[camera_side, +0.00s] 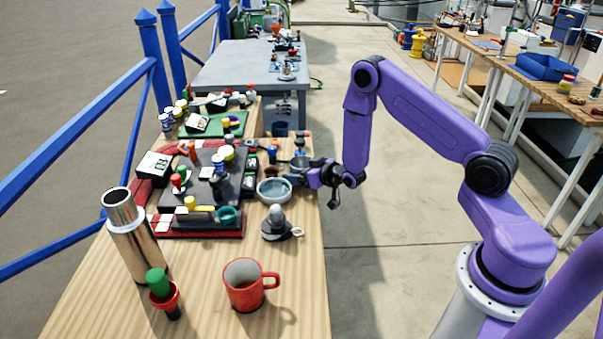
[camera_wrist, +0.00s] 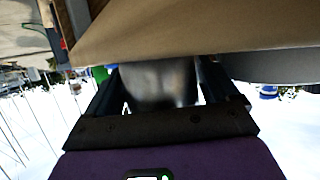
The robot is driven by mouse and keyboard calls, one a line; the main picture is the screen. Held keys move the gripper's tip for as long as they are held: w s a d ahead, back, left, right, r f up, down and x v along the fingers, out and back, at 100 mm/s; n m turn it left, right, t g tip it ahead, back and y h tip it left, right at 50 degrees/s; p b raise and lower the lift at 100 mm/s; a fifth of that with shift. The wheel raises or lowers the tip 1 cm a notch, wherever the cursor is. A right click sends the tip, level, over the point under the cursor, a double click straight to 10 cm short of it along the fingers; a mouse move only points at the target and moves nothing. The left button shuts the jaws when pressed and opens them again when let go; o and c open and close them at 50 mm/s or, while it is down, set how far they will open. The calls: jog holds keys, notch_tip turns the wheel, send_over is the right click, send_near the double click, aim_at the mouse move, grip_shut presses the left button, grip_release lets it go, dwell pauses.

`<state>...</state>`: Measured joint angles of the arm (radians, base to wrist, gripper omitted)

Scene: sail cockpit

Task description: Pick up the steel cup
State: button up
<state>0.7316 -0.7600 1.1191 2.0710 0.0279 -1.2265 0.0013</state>
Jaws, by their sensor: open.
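The steel cup (camera_wrist: 158,80) is a smooth grey metal shape between the two dark fingers of my gripper (camera_wrist: 165,90) in the wrist view. A strip of light shows between the cup and the finger on the right; on the left I cannot tell whether they touch. In the side view the cup (camera_side: 299,160) is small and partly hidden at the table's right edge. My gripper (camera_side: 308,170) reaches in there from the right, low over the table. My gripper is open around the cup.
A grey bowl (camera_side: 274,190) stands close beside my gripper, toward the camera. A grey metal piece with a ring (camera_side: 277,226), a red mug (camera_side: 247,285) and a tall steel cylinder (camera_side: 135,240) are nearer. Boards with small parts crowd the left.

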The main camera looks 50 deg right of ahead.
jog(key=c, duration=1)
jog(key=shift+r, duration=0.1)
